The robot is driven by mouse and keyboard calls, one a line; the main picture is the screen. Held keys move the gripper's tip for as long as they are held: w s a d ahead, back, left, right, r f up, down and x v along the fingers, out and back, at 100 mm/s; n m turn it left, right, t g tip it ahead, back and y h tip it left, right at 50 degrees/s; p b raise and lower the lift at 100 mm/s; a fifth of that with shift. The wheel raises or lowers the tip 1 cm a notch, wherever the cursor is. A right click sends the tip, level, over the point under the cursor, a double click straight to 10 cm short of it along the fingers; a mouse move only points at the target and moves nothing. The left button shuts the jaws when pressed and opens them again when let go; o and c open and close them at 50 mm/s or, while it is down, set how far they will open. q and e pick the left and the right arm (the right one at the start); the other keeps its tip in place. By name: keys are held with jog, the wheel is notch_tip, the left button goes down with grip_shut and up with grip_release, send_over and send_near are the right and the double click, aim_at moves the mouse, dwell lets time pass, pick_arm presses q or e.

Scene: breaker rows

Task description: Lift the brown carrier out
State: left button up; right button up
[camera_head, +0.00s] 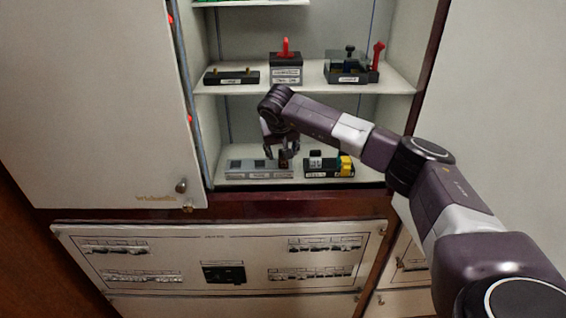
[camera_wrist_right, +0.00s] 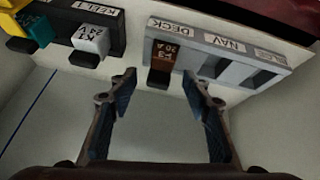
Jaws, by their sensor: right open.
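The brown carrier (camera_wrist_right: 161,60), marked 20 A, sits in the DECK slot of a grey holder (camera_wrist_right: 225,52) in the right wrist view. In the head view the brown carrier (camera_head: 284,161) is at the right end of the grey holder (camera_head: 250,175) on the lower shelf, partly hidden by my right gripper. My right gripper (camera_wrist_right: 160,77) is open, its fingertips spread on either side of the carrier in the picture. I cannot tell whether they touch it. The right gripper (camera_head: 282,154) also shows in the head view. My left gripper is not in view.
A black holder (camera_head: 328,174) with a white and a yellow carrier stands just right of the grey holder. The middle shelf (camera_head: 300,90) with several devices lies above. The open cabinet door (camera_head: 95,110) is at left. The grey holder's other two slots look empty.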

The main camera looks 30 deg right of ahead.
jog(key=shift+w+d+f, duration=0.25)
jog(key=shift+f, duration=0.3)
jog(key=shift+r, duration=0.1)
jog(key=shift+c, duration=1)
jog(key=c, duration=1)
grip_shut()
